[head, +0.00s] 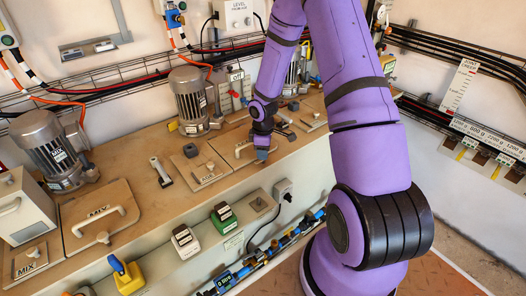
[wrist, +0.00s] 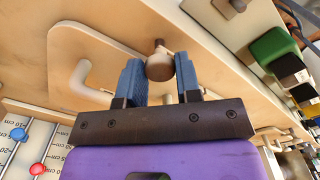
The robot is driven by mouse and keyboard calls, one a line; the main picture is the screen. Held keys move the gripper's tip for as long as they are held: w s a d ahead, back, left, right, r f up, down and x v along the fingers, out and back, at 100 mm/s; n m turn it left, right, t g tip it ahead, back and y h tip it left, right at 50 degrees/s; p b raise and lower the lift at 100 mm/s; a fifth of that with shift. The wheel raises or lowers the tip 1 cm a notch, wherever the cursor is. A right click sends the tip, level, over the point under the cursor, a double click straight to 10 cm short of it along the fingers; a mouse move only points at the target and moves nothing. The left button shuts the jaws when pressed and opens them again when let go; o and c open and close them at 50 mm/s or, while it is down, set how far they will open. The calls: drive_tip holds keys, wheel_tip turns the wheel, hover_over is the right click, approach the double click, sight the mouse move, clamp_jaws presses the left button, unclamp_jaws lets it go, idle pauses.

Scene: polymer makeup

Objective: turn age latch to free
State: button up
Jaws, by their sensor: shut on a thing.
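My gripper (wrist: 158,70) has its two blue fingers on either side of a small brown knob, the latch (wrist: 159,66), and is shut on it. The latch sits by the edge of a pale hatch lid (wrist: 70,58) with a bent handle (wrist: 88,76). In the head view my gripper (head: 262,153) reaches down to the front right of this lid (head: 228,150) on the bench. The latch is hidden there behind the fingers. I cannot read the latch's marks or tell which way it is turned.
A plate with a knob (head: 208,170) lies just left of the gripper. Another handled lid (head: 98,214) is at the bench's left. Motors (head: 190,98) stand behind. Green (head: 224,218) and white (head: 185,241) switch boxes are on the front face below.

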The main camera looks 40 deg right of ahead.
drive_tip(key=o, duration=0.9)
wheel_tip(320, 180, up, 11)
drive_tip(key=shift+f, duration=0.1)
idle(0.3)
drive_tip(key=s+a+r+m+t+h, duration=0.1)
drive_tip(key=s+a+r+m, duration=0.2)
drive_tip(key=r, duration=0.7)
drive_tip(key=s+a+r+m+t+h, duration=0.15)
drive_tip(key=s+a+r, duration=0.35)
drive_tip(key=r, duration=0.6)
drive_tip(key=s+a+r+m+t, duration=0.1)
drive_tip(key=s+r, duration=0.2)
drive_tip(key=s, duration=0.3)
drive_tip(key=s+a+r+m+y, duration=0.1)
drive_tip(key=s+a+r+m, duration=0.1)
drive_tip(key=s, duration=0.4)
drive_tip(key=s+a+r+m+t+y, duration=0.1)
drive_tip(key=s+a+r+m, duration=0.1)
drive_tip(key=s+r, duration=0.3)
drive_tip(key=shift+s+t+y, duration=0.25)
drive_tip(key=shift+s+t, duration=0.1)
drive_tip(key=shift+s, duration=0.55)
